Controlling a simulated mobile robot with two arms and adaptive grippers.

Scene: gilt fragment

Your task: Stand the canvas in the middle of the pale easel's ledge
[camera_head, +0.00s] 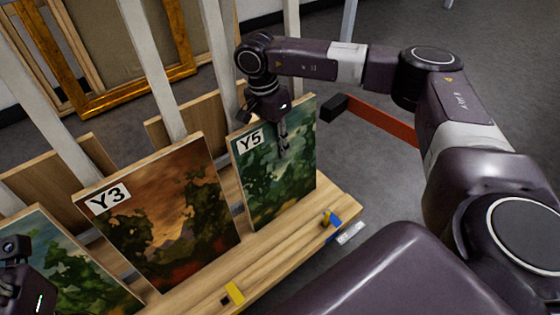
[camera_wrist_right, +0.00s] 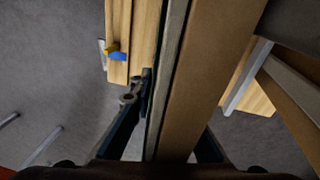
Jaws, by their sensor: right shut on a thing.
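The canvas marked Y5 (camera_head: 275,180), a dark green landscape, stands leaning slightly back at the right end of a light wooden ledge (camera_head: 290,240). My right gripper (camera_head: 283,135) is shut on its upper edge, one finger showing over the painted face. In the right wrist view the canvas (camera_wrist_right: 210,80) runs edge-on between the fingers (camera_wrist_right: 172,110). I cannot tell whether its lower edge bears on the ledge. Pale upright posts (camera_head: 150,65) rise behind; I cannot tell which belong to the pale easel. My left arm's end (camera_head: 14,270) shows at the left edge, its fingers hidden.
A canvas marked Y3 (camera_head: 165,215) stands left of Y5, and another canvas (camera_head: 65,265) is farther left. A yellow clip (camera_head: 235,293) and a blue-and-yellow piece (camera_head: 331,218) sit at the ledge's front. Gilt frames (camera_head: 135,95) stand behind. A red-orange bar (camera_head: 380,120) lies right.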

